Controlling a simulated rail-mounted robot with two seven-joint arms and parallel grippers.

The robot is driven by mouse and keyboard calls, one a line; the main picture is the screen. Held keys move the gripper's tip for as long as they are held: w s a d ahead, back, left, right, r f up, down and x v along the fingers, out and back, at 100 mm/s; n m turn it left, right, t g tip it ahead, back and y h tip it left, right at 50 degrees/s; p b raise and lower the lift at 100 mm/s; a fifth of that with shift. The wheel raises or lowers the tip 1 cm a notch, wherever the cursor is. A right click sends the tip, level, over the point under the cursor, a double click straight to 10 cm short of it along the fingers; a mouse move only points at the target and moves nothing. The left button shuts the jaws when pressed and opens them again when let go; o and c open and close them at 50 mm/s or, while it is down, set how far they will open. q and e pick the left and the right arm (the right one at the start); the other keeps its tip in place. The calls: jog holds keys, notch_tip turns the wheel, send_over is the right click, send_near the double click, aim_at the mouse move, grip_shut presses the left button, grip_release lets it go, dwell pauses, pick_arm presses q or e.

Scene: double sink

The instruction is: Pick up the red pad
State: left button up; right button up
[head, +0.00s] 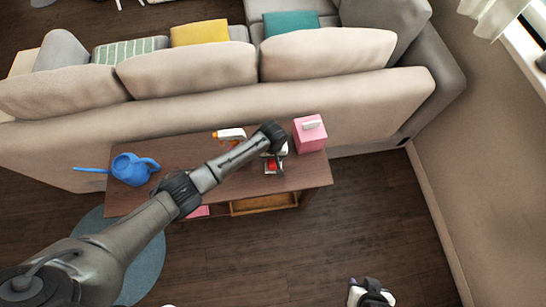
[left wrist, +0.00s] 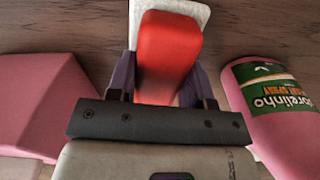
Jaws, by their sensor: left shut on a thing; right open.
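The red pad (head: 270,167) is at the right part of the wooden table, just under my left gripper (head: 274,158). In the left wrist view the red pad (left wrist: 167,48) is a red block with a white, rough-looking layer (left wrist: 190,10) along its far side. The dark fingers of my left gripper (left wrist: 162,88) are on both sides of the pad and shut on it. Whether the pad touches the table top cannot be told. My right gripper (head: 371,293) is open at the bottom edge of the head view, away from the table.
A pink box (head: 309,135) stands right of the pad; an orange-and-white spray head (head: 229,134) is to its left. A pink bottle with a green label (left wrist: 268,95) is close by in the wrist view. A blue watering can (head: 132,168) stands at the table's left. A sofa (head: 240,98) is behind.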

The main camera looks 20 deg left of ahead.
pick_arm(q)
jog(key=shift+c, duration=1.2)
jog(key=shift+r, duration=0.1)
jog(key=shift+r+p, duration=0.3)
jog(key=shift+r, duration=0.25)
notch_tip(320, 180, up, 3)
jog(key=shift+p, duration=0.65)
jog(key=s+d+r+p, duration=0.1)
jog(key=d+r+p, duration=0.1)
jog(key=d+r, duration=0.4)
jog(key=d, duration=0.5)
jog(key=shift+s+d+r, duration=0.25)
jog(key=shift+s+r, duration=0.1)
jog(key=shift+s, duration=0.05)
